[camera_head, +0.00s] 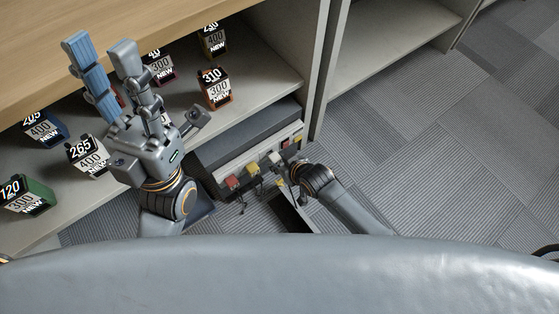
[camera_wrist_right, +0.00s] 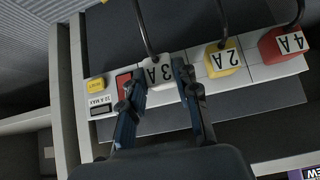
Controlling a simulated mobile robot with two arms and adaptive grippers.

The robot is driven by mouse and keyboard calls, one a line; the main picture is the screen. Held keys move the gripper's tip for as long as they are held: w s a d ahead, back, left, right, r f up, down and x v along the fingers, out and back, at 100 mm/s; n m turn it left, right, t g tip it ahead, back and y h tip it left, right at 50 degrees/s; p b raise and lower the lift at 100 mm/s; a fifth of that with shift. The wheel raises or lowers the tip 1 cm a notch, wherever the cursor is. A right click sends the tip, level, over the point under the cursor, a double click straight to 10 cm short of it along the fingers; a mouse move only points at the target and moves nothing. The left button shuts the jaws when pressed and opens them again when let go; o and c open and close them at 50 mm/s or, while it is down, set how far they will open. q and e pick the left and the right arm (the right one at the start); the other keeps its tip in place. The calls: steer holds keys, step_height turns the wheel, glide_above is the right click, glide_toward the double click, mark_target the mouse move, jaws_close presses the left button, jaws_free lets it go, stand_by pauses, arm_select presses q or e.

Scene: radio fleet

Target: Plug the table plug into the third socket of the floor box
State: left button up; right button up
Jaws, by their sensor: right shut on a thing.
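The floor box (camera_head: 221,159) is a long grey unit with a pale socket strip, low by the shelf. In the right wrist view its strip (camera_wrist_right: 268,71) carries a yellow plug marked 2A (camera_wrist_right: 222,60) and a red plug marked 4A (camera_wrist_right: 284,45). My right gripper (camera_wrist_right: 160,78) is shut on a white plug marked 3A (camera_wrist_right: 153,69), at the strip beside the yellow one. Whether the white plug is fully seated cannot be told. My left gripper (camera_head: 99,47) is open and empty above the shelf, its fingers spread.
Several price-tagged boxes, such as an orange one (camera_head: 216,92) and a green one (camera_head: 28,196), stand on the shelf. Dark cables run from the plugs. A red switch (camera_wrist_right: 124,83) lies beside the white plug. Carpet floor (camera_head: 430,140) at the right is clear.

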steer(key=shift+p, duration=0.55)
stand_by(0.8)
steer(key=shift+w+a, duration=0.4)
steer(key=shift+w, duration=0.15)
stand_by(1.3)
steer(key=o, duration=1.2)
steer(key=shift+s, duration=0.1)
steer(key=v, duration=1.2)
